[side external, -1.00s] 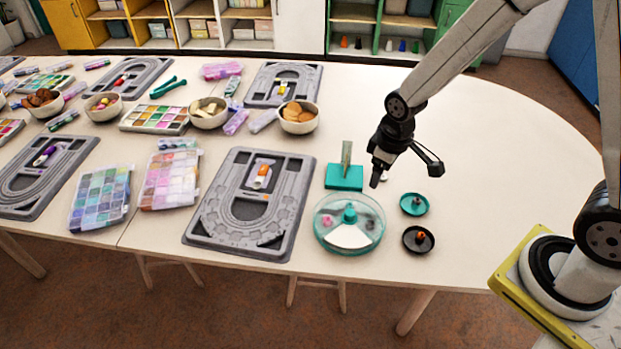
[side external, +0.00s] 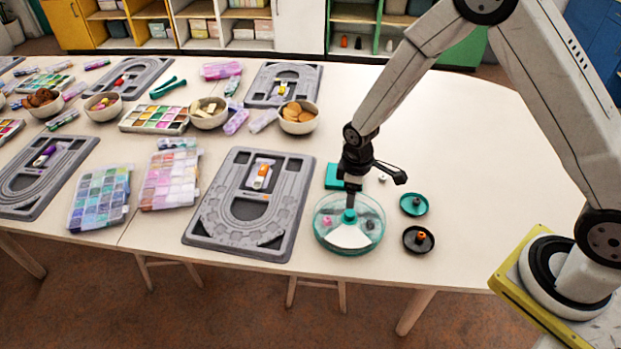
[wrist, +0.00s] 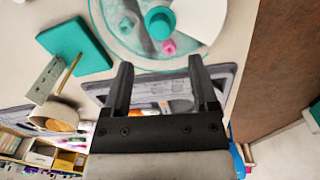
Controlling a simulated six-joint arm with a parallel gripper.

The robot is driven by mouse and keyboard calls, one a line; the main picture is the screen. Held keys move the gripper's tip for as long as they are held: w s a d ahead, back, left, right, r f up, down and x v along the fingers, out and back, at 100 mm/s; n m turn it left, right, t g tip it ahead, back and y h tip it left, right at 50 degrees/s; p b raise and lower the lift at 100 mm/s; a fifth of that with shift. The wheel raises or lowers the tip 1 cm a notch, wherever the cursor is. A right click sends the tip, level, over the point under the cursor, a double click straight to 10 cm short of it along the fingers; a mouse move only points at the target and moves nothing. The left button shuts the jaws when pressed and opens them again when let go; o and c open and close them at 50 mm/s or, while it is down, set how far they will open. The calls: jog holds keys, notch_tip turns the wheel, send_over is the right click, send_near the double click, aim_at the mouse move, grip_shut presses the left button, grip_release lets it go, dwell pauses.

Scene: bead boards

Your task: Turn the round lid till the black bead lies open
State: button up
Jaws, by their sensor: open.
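The round lid (side external: 327,236) is clear with a teal rim, on a round box; its rim also shows in the wrist view (wrist: 101,32). A teal knob (side external: 349,216) stands at its middle, also in the wrist view (wrist: 158,22). A white wedge-shaped sector (side external: 349,238) faces the near side. The black bead (side external: 370,225) shows dimly through the lid, right of the wedge. A pink bead (side external: 327,221) lies left of the knob. My gripper (side external: 350,204) points down close above the knob; in the wrist view its fingers (wrist: 160,68) are apart with nothing between them.
A teal dish (side external: 414,204) and a black dish (side external: 418,240) with an orange peg stand right of the box. A teal block (side external: 333,176) is behind it, partly hidden by my arm. A grey bead board (side external: 210,215) lies left. The table's right side is clear.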

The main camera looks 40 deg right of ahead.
aim_at(350, 213)
jog(key=shift+d+f, duration=0.1)
jog(key=shift+f, duration=3.7)
grip_shut()
